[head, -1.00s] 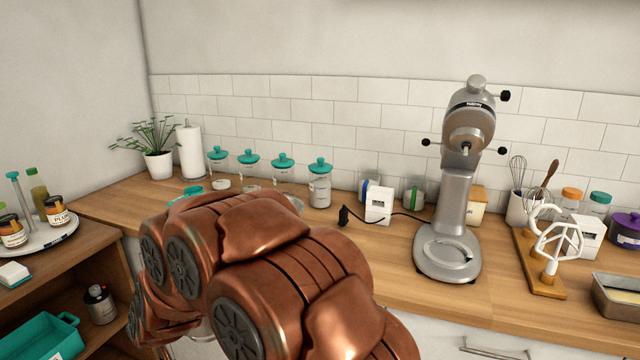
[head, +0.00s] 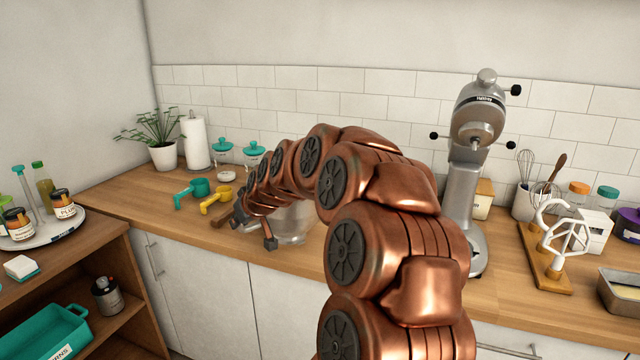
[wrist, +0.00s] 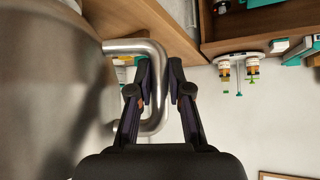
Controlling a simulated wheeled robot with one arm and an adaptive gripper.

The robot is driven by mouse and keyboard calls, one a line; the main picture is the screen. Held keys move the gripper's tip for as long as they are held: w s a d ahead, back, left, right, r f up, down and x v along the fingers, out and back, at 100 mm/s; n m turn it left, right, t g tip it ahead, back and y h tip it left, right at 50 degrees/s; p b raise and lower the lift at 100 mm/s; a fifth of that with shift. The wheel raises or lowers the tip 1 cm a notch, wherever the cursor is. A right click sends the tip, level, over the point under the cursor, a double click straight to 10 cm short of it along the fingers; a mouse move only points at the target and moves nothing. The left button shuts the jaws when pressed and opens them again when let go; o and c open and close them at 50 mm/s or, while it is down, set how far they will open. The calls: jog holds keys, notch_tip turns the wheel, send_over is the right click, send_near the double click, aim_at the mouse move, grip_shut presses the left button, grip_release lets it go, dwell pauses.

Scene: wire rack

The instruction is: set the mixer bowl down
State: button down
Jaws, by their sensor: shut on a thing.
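The mixer bowl (wrist: 50,90) is grey metal and fills the left of the wrist view. Its bent tube handle (wrist: 157,75) passes between the fingers of my gripper (wrist: 159,80), which is shut on it. In the head view, part of the bowl (head: 293,224) shows beneath my arm, by the counter's front edge. My gripper (head: 256,230) is beside it on the left, partly hidden by my arm. I cannot tell whether the bowl's base touches the counter. The grey stand mixer (head: 476,130) stands to the right, its lower part partly behind my arm.
A teal measuring cup (head: 192,193) and a yellow one (head: 216,199) lie on the wooden counter (head: 130,190), left of my gripper. Teal-lidded jars (head: 224,150) stand behind. A beater stand (head: 545,270) and a metal pan (head: 622,291) are at right.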

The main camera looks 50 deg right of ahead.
jog(key=shift+m+h, duration=0.3)
jog(key=shift+h, duration=0.1)
jog(key=s+d+r, duration=0.1)
jog(key=d, duration=0.1)
jog(key=s+d+r, duration=0.1)
jog(key=d, duration=0.2)
jog(key=s+d+r, duration=0.2)
jog(key=d, duration=0.1)
jog(key=shift+d, duration=0.2)
jog(key=shift+m+h, duration=0.4)
jog(key=s+d+r, duration=0.1)
jog(key=s+d, duration=0.1)
jog(key=s+d+r, duration=0.1)
jog(key=s+d, duration=0.1)
jog(key=d, duration=0.1)
jog(key=s+d+r, duration=0.1)
jog(key=s+d, duration=0.1)
jog(key=d, duration=0.1)
jog(key=shift+s+p, duration=0.15)
jog(key=shift+p, duration=0.2)
jog(key=shift+s+d+r+g, duration=0.15)
jog(key=shift+s+d+g, duration=0.15)
jog(key=shift+s+d, duration=0.1)
jog(key=shift+a+b, duration=0.1)
jog(key=shift+b, duration=0.45)
jog(key=shift+f, duration=0.25)
notch_tip(320, 180, down, 14)
jog(key=b, duration=1.1)
jog(key=shift+f+b, duration=0.1)
jog(key=shift+b, duration=0.9)
